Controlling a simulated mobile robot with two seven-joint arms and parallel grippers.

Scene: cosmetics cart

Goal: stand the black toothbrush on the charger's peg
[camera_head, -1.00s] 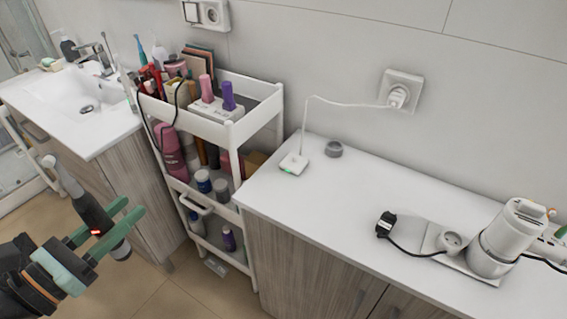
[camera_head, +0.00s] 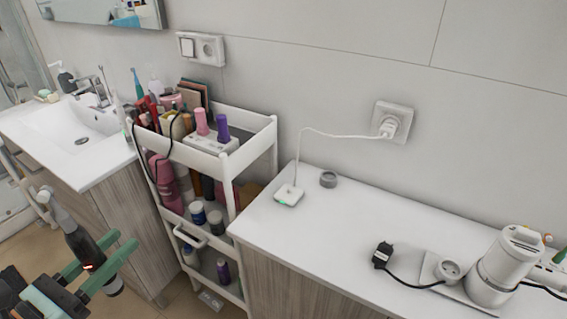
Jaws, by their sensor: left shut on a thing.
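My left gripper (camera_head: 100,266) is at the lower left, its green fingers shut on the black toothbrush (camera_head: 81,246). The toothbrush has a dark handle and a pale head pointing up and to the left, so it is tilted. A small red light shows on its handle. The charger (camera_head: 289,196) is a small white base with a green light and a thin upright peg, standing on the white counter. Its white cord runs to a wall socket. The held toothbrush is well to the left of the charger, in front of the cart. My right gripper is not in view.
A white cart (camera_head: 228,167) full of cosmetics stands between the sink (camera_head: 62,127) and the counter (camera_head: 318,222). A grey ring (camera_head: 328,179) lies right of the charger. A black plug (camera_head: 382,255) and a white appliance (camera_head: 504,268) are farther right. The counter's front left is clear.

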